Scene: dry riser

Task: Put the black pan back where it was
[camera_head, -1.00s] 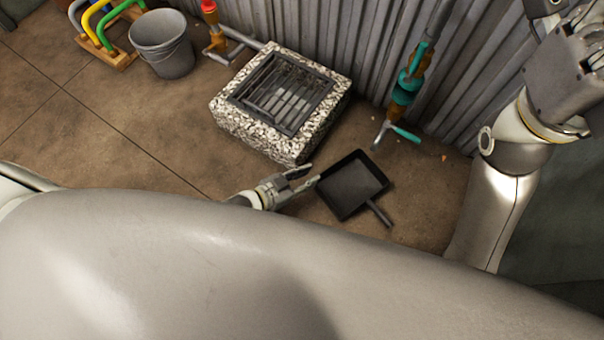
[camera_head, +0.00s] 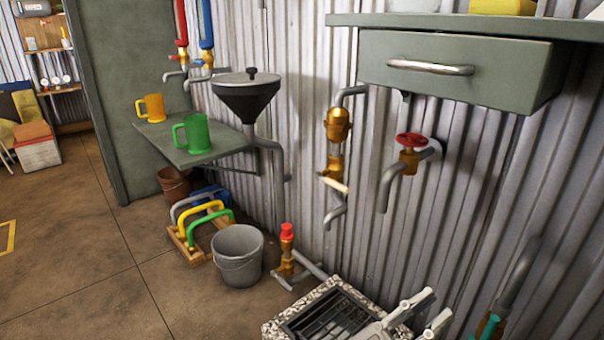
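The black pan is not in the current head view. One second ago it showed, square with a short handle, near the floor in front of the stone-edged grate (camera_head: 283,325). The rest of that hand is cut off by the frame.
A grey bucket (camera_head: 238,258), coloured handles on a wooden rack (camera_head: 185,238) and a red-topped pipe (camera_head: 287,250) stand left of the grate. A drawer (camera_head: 450,70) juts from the corrugated wall above. Open floor (camera_head: 90,290) lies at left.

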